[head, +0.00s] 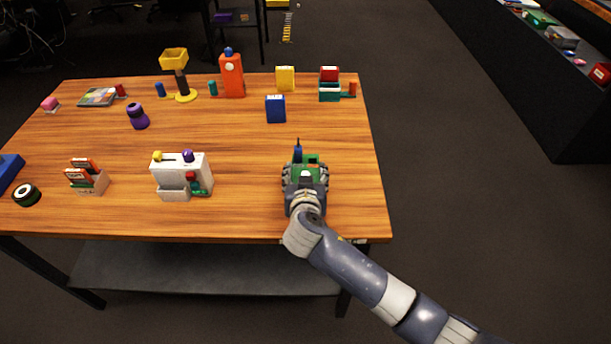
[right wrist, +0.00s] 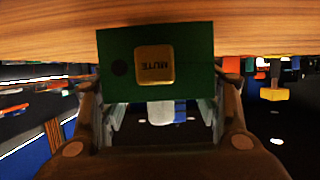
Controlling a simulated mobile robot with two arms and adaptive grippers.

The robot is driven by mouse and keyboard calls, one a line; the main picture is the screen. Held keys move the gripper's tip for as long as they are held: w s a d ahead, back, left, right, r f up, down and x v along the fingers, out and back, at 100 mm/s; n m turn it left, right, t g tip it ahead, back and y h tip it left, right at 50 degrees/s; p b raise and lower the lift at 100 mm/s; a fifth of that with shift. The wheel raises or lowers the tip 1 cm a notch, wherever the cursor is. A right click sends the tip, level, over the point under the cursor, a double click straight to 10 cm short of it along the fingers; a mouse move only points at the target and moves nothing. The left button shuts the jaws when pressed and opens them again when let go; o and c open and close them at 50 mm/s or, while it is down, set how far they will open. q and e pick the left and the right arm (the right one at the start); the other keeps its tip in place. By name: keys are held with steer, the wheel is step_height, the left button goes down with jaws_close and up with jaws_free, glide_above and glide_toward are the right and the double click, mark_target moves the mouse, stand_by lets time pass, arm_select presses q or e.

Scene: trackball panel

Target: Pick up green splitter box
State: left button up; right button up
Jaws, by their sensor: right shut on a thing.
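The green splitter box (head: 312,159) is at the right part of the wooden table, partly hidden by my right gripper (head: 305,176). A thin blue upright piece (head: 297,151) shows at its far left. In the right wrist view the green box (right wrist: 117,84) fills the space between the two fingers (right wrist: 160,105). My right gripper is shut on the box. I cannot tell whether the box touches the table. My left gripper is not in view.
The wooden table (head: 240,150) holds a white panel box (head: 182,177) left of the gripper, a blue box (head: 275,109) beyond it, and a red-and-teal box (head: 329,85) at the far right corner. An orange bottle (head: 232,77) stands at the back. The surface around the gripper is clear.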

steer(key=shift+r, duration=1.8)
steer(key=s+r+b, duration=0.1)
steer(key=s+b, duration=0.1)
steer(key=s, duration=1.4)
steer(key=shift+r, duration=0.2)
steer(key=shift+w, duration=0.15)
steer(key=b, duration=0.1)
glide_toward(306, 164)
steer(key=shift+f+b+x, duration=0.25)
steer(key=shift+b+x, duration=0.3)
steer(key=shift+x, duration=1.2)
steer(key=shift+f+b+x, duration=0.2)
steer(key=shift+b+x, duration=0.35)
steer(key=shift+x, duration=1.25)
steer(key=shift+s, duration=0.2)
steer(key=shift+s+f, duration=0.1)
steer(key=shift+f, duration=0.3)
